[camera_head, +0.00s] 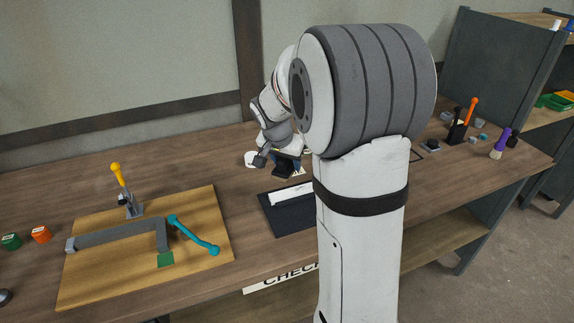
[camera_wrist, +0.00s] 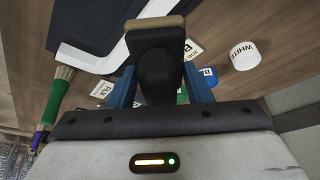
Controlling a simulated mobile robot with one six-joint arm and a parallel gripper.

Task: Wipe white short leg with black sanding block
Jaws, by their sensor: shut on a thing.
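The white short leg (camera_head: 292,195) lies on a black mat (camera_head: 268,216) near the middle of the bench, partly hidden by my arm. In the wrist view the white leg (camera_wrist: 92,62) is a bent, L-like piece at the top, on the dark mat (camera_wrist: 85,22). My gripper (camera_wrist: 161,82) has blue fingers shut on the black sanding block (camera_wrist: 157,45), whose far edge is tan. In the wrist view the block overlaps the leg; whether they touch cannot be told. In the head view the block (camera_head: 284,171) shows just behind the mat.
A white pot marked WHITE (camera_wrist: 243,56) and small cards (camera_wrist: 192,50) lie beside the block. A brush (camera_wrist: 55,100) is at left. A wooden board (camera_head: 205,262) with a grey bent frame (camera_head: 115,235), yellow-handled clamp (camera_head: 116,174) and teal tool (camera_head: 193,235) fills the bench's left.

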